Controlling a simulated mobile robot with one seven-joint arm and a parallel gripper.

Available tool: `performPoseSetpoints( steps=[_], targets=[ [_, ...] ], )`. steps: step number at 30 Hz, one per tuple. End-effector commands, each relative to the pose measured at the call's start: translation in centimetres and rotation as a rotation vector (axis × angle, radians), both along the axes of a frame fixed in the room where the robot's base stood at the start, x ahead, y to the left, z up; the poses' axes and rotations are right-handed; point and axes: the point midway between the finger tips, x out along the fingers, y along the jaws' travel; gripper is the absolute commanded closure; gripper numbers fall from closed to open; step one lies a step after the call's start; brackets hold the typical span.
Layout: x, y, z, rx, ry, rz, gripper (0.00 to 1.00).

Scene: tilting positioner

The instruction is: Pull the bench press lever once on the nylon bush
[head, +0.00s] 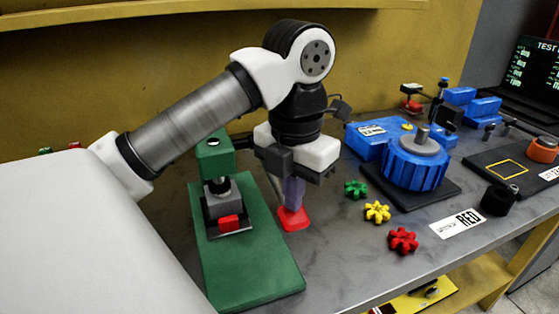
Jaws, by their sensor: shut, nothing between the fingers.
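The green bench press (214,155) stands at the left of the bench on a long green base (255,275). Under its head is a grey block (222,200) with a red part (229,223) on its front. My gripper (292,203) points down just right of the press and is shut and empty. A red piece (293,219) shows right at the fingertips; I cannot tell whether it is the lever's grip or whether the fingers touch it. The lever's arm is not clearly visible. I cannot make out the nylon bush; it may be hidden under the press head.
Green, yellow (377,212) and red (403,241) star-shaped knobs lie right of my gripper. Behind them a blue positioner (415,165) sits on a dark plate. A "RED" label (459,223) and black cylinder (498,200) are at right. A yellow wall stands behind.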

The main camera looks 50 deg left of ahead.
Motion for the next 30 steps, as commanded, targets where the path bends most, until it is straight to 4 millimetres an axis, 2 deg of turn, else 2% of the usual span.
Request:
performPoseSetpoints(
  steps=[4, 8, 30],
  targets=[
    [0.0, 0.3, 0.0, 0.002, 0.000, 0.008, 1.00],
    [0.1, 0.3, 0.8, 0.002, -0.001, 0.008, 1.00],
    [0.0, 0.1, 8.5, 0.001, 0.001, 0.003, 1.00]
  ],
)
